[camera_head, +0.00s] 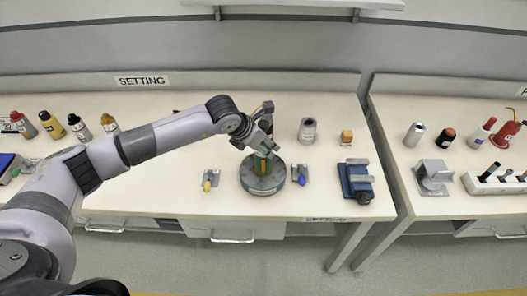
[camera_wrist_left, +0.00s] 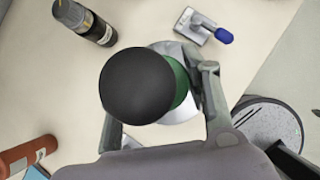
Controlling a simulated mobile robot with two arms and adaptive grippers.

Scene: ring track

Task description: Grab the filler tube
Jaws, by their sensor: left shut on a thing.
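My left gripper (camera_head: 264,146) is over the round grey base (camera_head: 262,187) on the left bench. The finger on the right (camera_wrist_left: 212,95) lies beside the green side. I cannot tell whether the tube touches the base. My right gripper is not in view.
Several bottles (camera_head: 77,127) stand at the left.

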